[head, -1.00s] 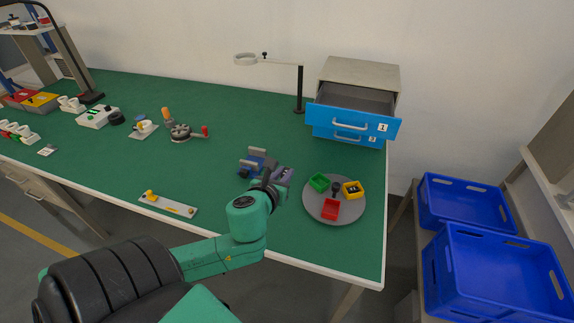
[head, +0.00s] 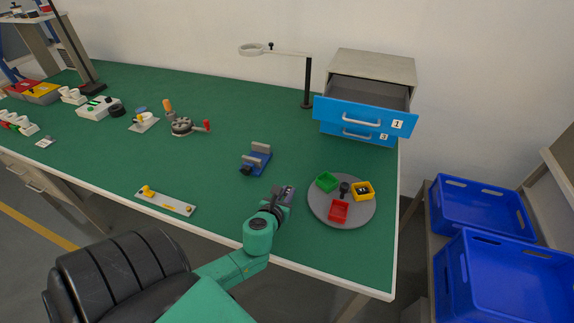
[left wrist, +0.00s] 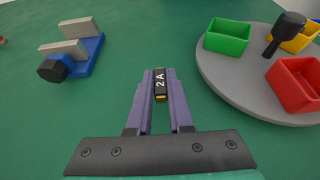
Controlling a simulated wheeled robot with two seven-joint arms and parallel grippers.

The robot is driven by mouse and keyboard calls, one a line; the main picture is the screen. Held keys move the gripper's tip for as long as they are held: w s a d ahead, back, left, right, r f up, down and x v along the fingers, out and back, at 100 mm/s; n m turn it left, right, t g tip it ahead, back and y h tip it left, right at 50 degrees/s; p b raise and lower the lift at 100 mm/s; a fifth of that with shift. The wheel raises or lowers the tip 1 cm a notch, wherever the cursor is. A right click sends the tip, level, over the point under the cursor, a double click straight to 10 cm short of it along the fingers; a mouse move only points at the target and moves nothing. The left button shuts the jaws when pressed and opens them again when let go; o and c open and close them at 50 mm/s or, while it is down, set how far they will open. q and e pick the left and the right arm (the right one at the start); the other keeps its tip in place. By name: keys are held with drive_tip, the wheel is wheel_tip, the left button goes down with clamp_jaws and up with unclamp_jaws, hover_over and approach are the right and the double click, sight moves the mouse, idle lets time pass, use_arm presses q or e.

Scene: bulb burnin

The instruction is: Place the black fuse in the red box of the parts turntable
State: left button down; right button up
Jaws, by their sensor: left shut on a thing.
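The black fuse (left wrist: 160,85), marked "2 A" with a yellowish end, is gripped between the purple fingers of my left gripper (left wrist: 160,100). In the head view my left gripper (head: 287,193) is over the green table, left of the parts turntable (head: 317,212); the fuse is too small to make out there. The turntable is a grey disc with a red box (head: 339,210) at its front, a green box (head: 326,182) and a yellow box (head: 363,191). The red box (left wrist: 296,84) looks empty in the left wrist view. My right gripper is out of view.
A black knob (head: 344,188) stands up in the turntable's middle, between the boxes. A blue vise (head: 256,160) is left of the gripper. A cabinet with an open blue drawer (head: 362,117) is behind the turntable. The table front between vise and turntable is clear.

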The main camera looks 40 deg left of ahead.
use_arm(q)
drive_tip(key=shift+f, duration=0.7)
drive_tip(key=c, duration=0.8)
unclamp_jaws()
